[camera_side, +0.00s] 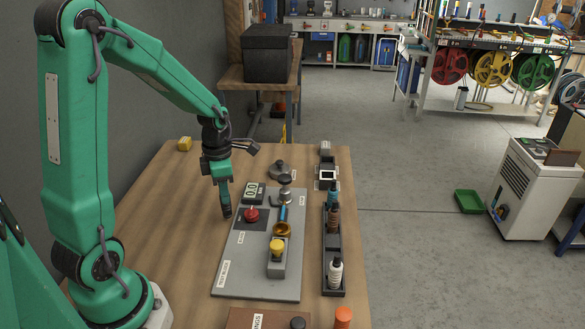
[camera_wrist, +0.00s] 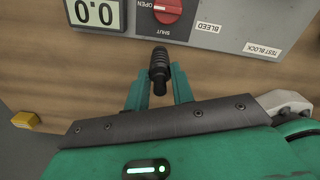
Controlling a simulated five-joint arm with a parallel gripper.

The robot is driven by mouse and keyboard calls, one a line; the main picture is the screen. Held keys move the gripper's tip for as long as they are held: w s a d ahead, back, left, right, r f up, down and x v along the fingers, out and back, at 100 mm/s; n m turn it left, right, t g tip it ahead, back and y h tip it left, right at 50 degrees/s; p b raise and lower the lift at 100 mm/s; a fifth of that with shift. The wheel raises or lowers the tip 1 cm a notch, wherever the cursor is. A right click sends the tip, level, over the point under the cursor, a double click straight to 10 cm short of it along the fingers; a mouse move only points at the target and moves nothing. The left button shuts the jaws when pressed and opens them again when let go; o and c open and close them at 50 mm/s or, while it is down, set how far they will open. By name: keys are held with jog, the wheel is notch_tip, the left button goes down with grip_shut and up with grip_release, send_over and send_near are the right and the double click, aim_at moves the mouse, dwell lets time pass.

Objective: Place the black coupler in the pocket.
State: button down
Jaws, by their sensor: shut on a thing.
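The black coupler (camera_wrist: 158,66) is a short ribbed dark cylinder between the green fingers of my gripper (camera_wrist: 157,88) in the wrist view. My gripper (camera_side: 224,184) is shut on it. In the side view the coupler (camera_side: 226,211) hangs upright below the fingers, left of the grey test block (camera_side: 232,272). Whether its lower end touches the table is hard to tell. I cannot make out which opening is the pocket.
The test block carries a red knob (camera_side: 252,215), a gauge display (camera_side: 254,193) and a yellow-topped part (camera_side: 277,248). A dark rack (camera_side: 333,292) with bottles stands to its right. A brown labelled box (camera_side: 240,319) is at the front.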

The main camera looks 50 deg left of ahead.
notch_tip(320, 180, up, 2)
jog(key=shift+r, duration=0.25)
jog(key=s+d+r, duration=0.1)
jog(key=d+r, duration=0.6)
jog(key=d, duration=0.4)
jog(key=shift+s+d, duration=0.3)
jog(key=shift+w, duration=0.1)
jog(key=w+d, duration=0.2)
jog(key=w, duration=1.2)
jog(key=w+d, duration=0.3)
jog(key=w, duration=1)
jog(key=shift+w+d+r, duration=0.2)
jog(key=shift+w+r, duration=0.1)
jog(key=shift+w, duration=0.05)
jog(key=w+a+f, duration=0.4)
jog(key=a+f, duration=0.3)
jog(key=a, duration=0.3)
jog(key=shift+w+a, duration=0.35)
jog(key=shift+w, duration=0.05)
